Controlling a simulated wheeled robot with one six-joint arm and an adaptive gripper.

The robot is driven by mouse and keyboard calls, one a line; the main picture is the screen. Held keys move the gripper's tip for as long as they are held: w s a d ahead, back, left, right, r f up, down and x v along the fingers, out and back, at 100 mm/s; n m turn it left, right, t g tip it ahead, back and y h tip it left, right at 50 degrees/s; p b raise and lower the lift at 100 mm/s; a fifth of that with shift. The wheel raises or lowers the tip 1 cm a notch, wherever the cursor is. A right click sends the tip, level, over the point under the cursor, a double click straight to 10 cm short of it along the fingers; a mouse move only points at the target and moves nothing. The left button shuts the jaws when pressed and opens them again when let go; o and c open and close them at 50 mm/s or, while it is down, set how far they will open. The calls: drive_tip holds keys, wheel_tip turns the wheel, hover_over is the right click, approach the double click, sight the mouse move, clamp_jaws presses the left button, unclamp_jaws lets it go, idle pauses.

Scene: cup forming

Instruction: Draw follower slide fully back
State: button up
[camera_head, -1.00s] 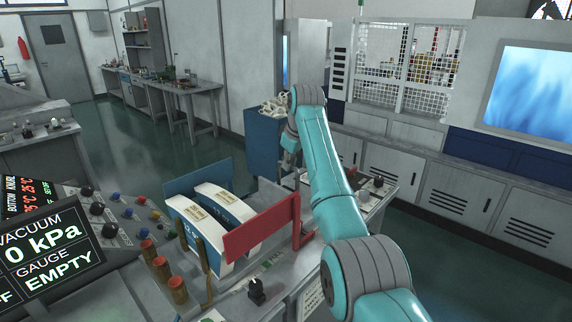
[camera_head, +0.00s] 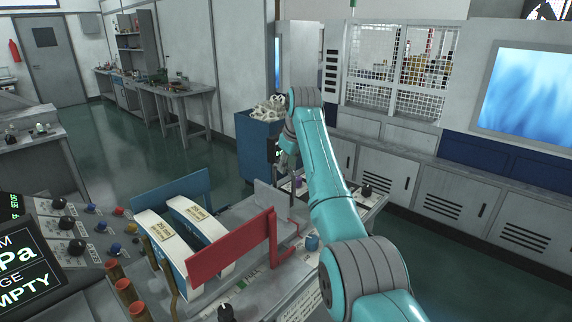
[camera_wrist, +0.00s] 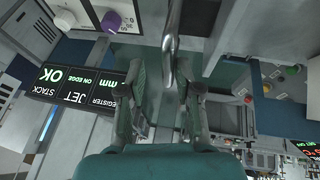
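A red plate (camera_head: 232,247) with a bent red bracket stands beside the stacked paper blanks (camera_head: 184,228) in the head view. It may be the follower slide, but no label confirms this. My gripper (camera_head: 276,152) is beyond and above the red plate, clear of it, near the blue bin. In the wrist view, the fingers of my gripper (camera_wrist: 160,75) are spread apart. A bent metal rod (camera_wrist: 171,45) appears between or beyond them; I cannot tell whether they touch it.
A blue plate (camera_head: 172,198) flanks the blanks on the far side. A grey upright block (camera_head: 269,197) stands behind the red plate. The blue bin (camera_head: 258,142) holds pale pieces. Knobs and a display reading EMPTY (camera_head: 28,280) are at lower left. Open floor lies beyond at left.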

drive_tip(key=shift+a, duration=0.1)
drive_tip(key=shift+s+r, duration=0.1)
drive_tip(key=shift+s+r, duration=0.1)
drive_tip(key=shift+r, duration=0.15)
drive_tip(key=v, duration=1.1)
drive_tip(key=shift+s, duration=0.1)
